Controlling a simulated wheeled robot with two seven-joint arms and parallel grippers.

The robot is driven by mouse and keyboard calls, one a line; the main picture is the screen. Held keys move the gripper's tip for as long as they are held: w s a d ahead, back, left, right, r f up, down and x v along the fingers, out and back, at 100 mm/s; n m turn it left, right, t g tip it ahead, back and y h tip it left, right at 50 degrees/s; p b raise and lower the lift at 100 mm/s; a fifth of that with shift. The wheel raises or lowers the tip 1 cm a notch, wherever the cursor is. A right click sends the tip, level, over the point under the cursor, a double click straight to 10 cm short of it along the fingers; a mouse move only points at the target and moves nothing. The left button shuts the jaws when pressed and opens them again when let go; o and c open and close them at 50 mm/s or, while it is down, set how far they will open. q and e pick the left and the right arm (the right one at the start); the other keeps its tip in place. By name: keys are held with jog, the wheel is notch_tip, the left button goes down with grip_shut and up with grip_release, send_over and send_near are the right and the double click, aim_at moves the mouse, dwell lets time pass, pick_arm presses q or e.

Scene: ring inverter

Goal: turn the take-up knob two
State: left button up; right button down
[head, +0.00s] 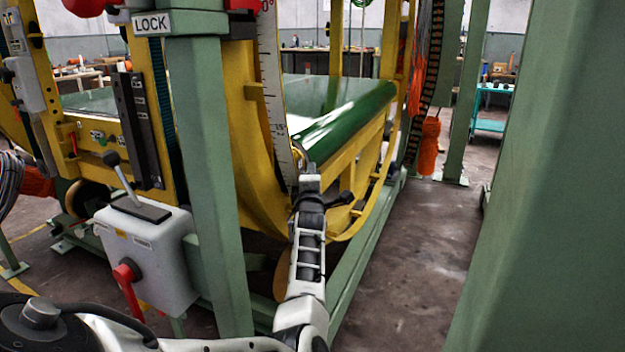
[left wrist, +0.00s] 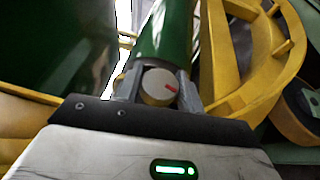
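The take-up knob (left wrist: 158,87) is a pale round knob with a short red mark at the right of its face. It sits at the near end of a dark green roller, which also shows in the head view (head: 345,118). My left gripper (left wrist: 160,84) has one grey finger on each side of the knob, and the knob fills the gap between them. In the head view my left gripper (head: 309,182) is at the roller's near end and hides the knob. My right gripper is in neither view.
A green post (head: 207,170) stands left of my left arm. A grey control box (head: 147,255) with a lever and red handle is farther left. A yellow curved frame (head: 255,150) surrounds the roller end. A large green post (head: 545,200) fills the right, with open floor (head: 415,270) between.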

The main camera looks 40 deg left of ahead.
pick_arm(q)
jog(key=shift+c, duration=1.3)
jog(key=shift+r+p, duration=0.1)
jog(key=shift+p, duration=0.2)
